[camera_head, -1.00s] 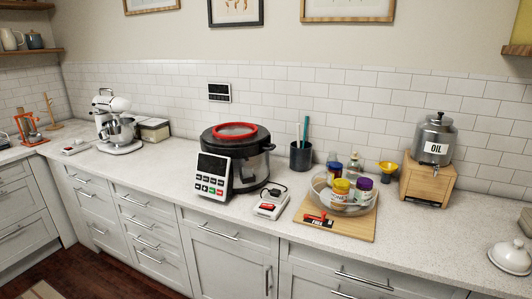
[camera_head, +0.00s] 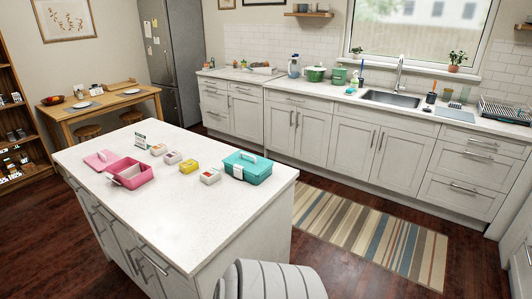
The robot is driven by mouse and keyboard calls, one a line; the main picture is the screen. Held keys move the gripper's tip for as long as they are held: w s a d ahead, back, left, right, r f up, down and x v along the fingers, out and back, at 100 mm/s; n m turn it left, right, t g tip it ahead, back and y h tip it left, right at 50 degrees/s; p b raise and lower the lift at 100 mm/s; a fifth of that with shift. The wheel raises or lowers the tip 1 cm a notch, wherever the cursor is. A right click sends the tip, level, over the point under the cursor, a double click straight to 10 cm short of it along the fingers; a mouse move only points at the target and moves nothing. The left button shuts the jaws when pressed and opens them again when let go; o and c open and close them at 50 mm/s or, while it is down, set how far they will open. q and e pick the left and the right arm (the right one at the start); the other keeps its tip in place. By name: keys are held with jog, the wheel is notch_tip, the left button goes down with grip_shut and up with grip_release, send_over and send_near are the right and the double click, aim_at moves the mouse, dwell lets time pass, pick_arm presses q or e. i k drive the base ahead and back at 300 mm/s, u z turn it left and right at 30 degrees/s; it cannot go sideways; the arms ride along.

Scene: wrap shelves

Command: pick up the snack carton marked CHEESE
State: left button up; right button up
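Several small cartons stand in a slanting row on the white island counter. They are a whitish one (camera_head: 158,149), a pale one with a reddish side (camera_head: 172,157), a yellow one (camera_head: 189,166) and a white one with a dark reddish mark (camera_head: 210,176). Their lettering is too small to read, so I cannot tell which is marked CHEESE. Neither of my grippers is in view.
On the island (camera_head: 190,220) are an open pink box (camera_head: 130,174) with its lid beside it and a teal box (camera_head: 247,168). A small sign (camera_head: 140,141) stands behind the cartons. A striped rug (camera_head: 370,235) lies on the floor between island and sink counter.

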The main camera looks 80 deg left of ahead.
aim_at(187, 167)
jog(key=u, duration=2.4)
